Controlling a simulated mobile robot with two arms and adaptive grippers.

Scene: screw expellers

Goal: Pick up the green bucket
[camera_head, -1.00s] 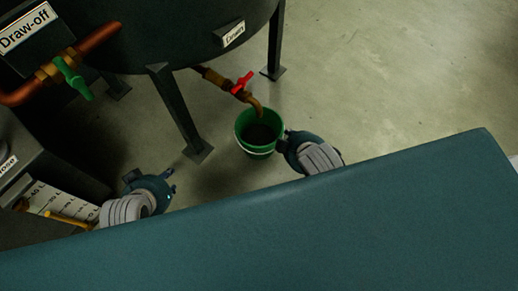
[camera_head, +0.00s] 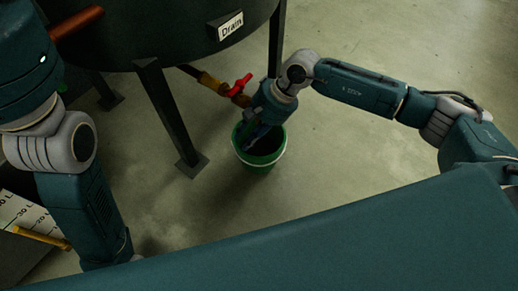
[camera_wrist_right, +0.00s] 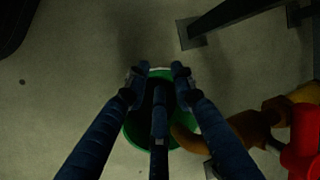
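The green bucket (camera_head: 262,160) stands on the floor under the drain outlet of the dark tank, with a pale band around it and a dark inside. My right gripper (camera_head: 254,136) reaches down over the bucket's far left side. In the right wrist view, the bucket (camera_wrist_right: 133,128) lies under the spread fingers of the right gripper (camera_wrist_right: 159,76), near its rim. The fingers are apart; whether they touch the bucket I cannot tell. My left arm is bent upward at the left, and its gripper is out of view.
The tank's legs (camera_head: 170,115) stand left of and behind the bucket. The drain valve has a red handle (camera_head: 237,85) close to my right gripper. A marked level scale (camera_head: 28,216) is at lower left. The floor (camera_head: 390,150) to the right is clear.

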